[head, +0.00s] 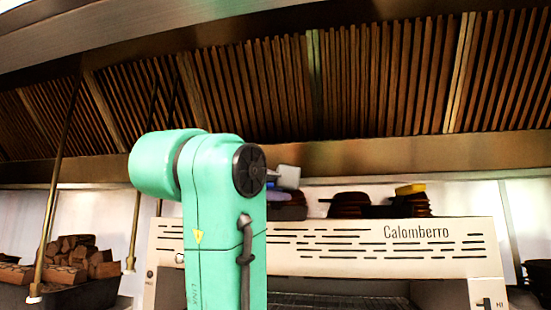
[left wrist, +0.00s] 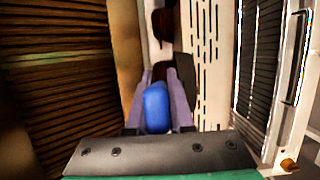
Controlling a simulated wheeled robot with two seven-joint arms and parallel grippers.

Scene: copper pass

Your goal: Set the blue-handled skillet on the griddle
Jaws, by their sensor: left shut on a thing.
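My left gripper (left wrist: 152,95) is shut on the blue handle (left wrist: 157,108) of the skillet in the left wrist view. The skillet's dark pan (left wrist: 182,70) shows beyond the fingers, partly hidden by them. In the head view a dark pan (head: 291,212) shows at the top of the cream Calomberro appliance, just right of my green left arm, which hides most of the gripper. I cannot tell whether the pan touches the top. No griddle can be clearly made out. My right gripper is in neither view.
Dark pans (head: 350,206) and a stack with a yellow handle (head: 410,189) stand on the Calomberro appliance (head: 330,240). A slatted hood (head: 380,80) hangs above. Wood pieces (head: 75,255) fill a dark container at left. Thin rods (head: 55,190) hang there.

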